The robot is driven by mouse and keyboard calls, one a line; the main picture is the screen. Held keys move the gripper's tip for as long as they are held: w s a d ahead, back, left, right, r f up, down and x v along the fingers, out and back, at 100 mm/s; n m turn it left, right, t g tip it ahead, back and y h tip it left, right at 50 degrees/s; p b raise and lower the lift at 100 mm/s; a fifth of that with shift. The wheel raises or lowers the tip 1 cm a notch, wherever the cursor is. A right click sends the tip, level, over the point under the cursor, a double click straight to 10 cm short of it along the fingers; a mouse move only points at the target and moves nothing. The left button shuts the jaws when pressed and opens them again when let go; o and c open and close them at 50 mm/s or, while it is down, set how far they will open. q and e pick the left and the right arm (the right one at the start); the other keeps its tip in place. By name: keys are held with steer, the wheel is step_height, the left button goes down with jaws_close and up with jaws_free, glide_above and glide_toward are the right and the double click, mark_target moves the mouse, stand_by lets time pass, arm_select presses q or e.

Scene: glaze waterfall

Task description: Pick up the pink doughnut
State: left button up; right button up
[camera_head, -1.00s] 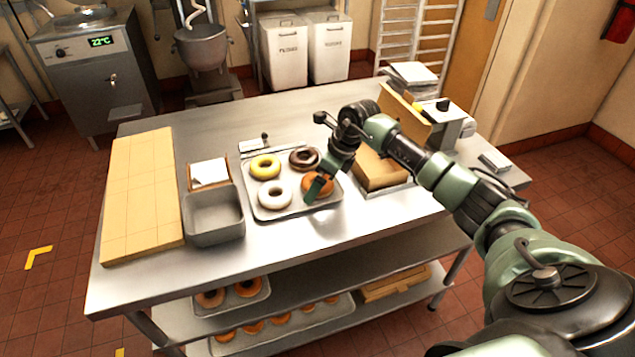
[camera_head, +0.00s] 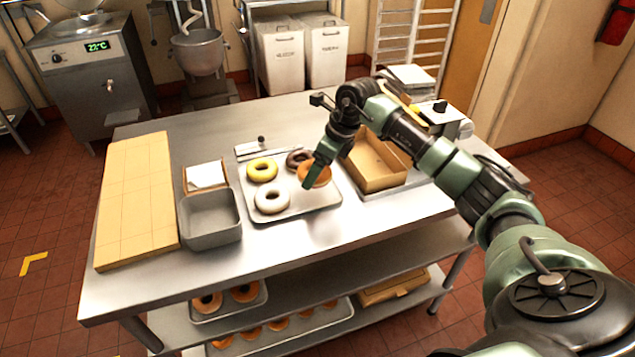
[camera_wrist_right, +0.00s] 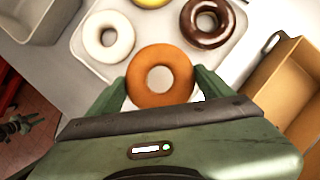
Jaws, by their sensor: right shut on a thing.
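I see no clearly pink doughnut. A plain orange-brown doughnut (camera_head: 322,176) is between the fingers of my right gripper (camera_head: 311,181), over the right side of the metal tray (camera_head: 318,203). In the right wrist view the orange-brown doughnut (camera_wrist_right: 160,101) sits with a green finger on each side, and the right gripper (camera_wrist_right: 160,88) is shut on it. It appears raised a little above the tray. A yellow doughnut (camera_head: 262,161), a white doughnut (camera_head: 271,208) and a dark chocolate doughnut (camera_head: 294,154) lie on the tray.
An open cardboard box (camera_head: 378,183) stands right of the tray. A grey metal bin (camera_head: 212,232) and a wooden board (camera_head: 138,200) are to the left. The table's front strip is clear. More doughnuts (camera_head: 244,292) sit on trays on the shelf below.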

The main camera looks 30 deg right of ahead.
step_height(320, 180, up, 23)
steer(key=p, duration=0.5)
stand_by(0.4)
